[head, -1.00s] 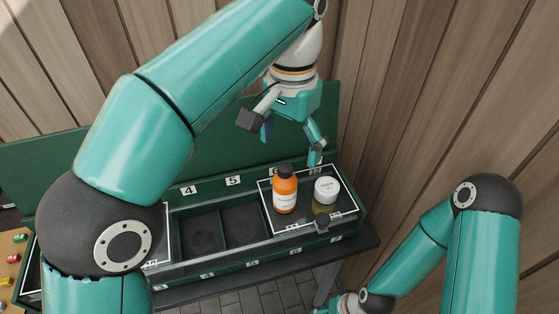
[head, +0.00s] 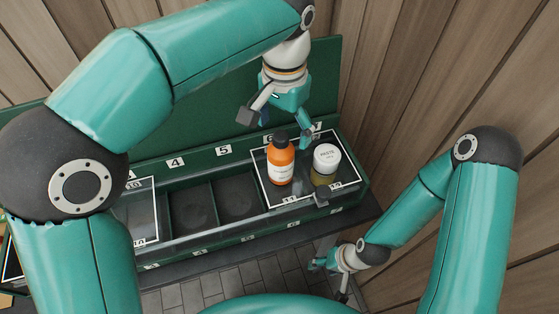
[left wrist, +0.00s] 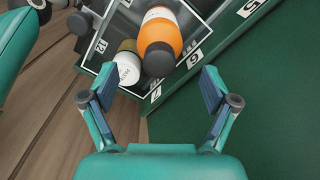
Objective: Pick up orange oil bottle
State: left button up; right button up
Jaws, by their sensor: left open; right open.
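The orange oil bottle (head: 280,163) has a black cap and a white label. It stands upright on the white-outlined right end of the green case, left of the paste jar. In the left wrist view the bottle (left wrist: 160,32) lies ahead of and between the open fingertips. My left gripper (head: 277,125) is open and empty, above and behind the bottle, apart from it; it also shows in the left wrist view (left wrist: 156,90). My right gripper (head: 330,278) is low at the front right, below the case, holding nothing visible.
A white-lidded paste jar (head: 326,164) stands close to the right of the bottle. The green case (head: 250,232) has dark open compartments (head: 192,208) and numbered labels. Its raised green back panel (head: 215,120) stands behind, and a wooden wall (head: 400,80) rises at right.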

aim_at(281, 150)
pick_arm(q)
jog(key=f, duration=0.5)
jog(key=shift+s+a, duration=0.25)
jog(key=shift+s, duration=0.15)
jog(key=shift+f, duration=0.45)
jog(key=c, duration=1.5)
jog(key=shift+o, duration=0.2)
jog(key=shift+r, duration=0.1)
